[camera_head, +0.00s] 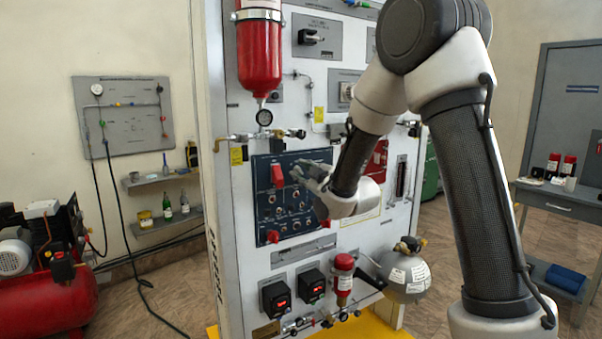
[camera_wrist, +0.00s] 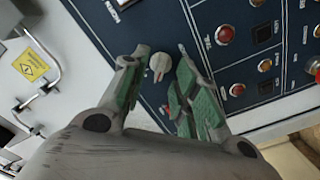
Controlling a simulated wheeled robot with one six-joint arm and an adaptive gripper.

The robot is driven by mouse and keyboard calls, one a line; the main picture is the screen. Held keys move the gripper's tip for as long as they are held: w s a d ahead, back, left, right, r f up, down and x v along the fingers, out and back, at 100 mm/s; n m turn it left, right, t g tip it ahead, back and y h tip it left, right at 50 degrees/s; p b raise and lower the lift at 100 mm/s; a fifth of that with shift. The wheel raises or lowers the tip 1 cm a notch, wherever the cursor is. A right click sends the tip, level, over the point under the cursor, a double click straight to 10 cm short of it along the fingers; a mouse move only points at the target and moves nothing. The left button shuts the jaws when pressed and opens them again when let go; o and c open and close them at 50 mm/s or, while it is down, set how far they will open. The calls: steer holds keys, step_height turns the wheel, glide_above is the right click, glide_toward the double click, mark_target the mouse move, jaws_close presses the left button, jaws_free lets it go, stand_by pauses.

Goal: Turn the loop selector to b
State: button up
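My gripper (camera_wrist: 158,72) is open, with one green-padded finger to each side of the knob; contact cannot be told. In the head view my gripper (camera_head: 300,171) is in front of the blue panel (camera_head: 262,196), right of a red switch handle (camera_head: 277,174), and hides the knob.
Buttons and small switches (camera_wrist: 226,34) lie right of the knob in the wrist view. A red cylinder (camera_head: 259,55) hangs above the panel. A second red handle (camera_head: 272,236) is low on it. A silver sphere (camera_head: 405,277) stands below right.

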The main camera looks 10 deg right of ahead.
steer(key=shift+x, duration=0.8)
jaws_close()
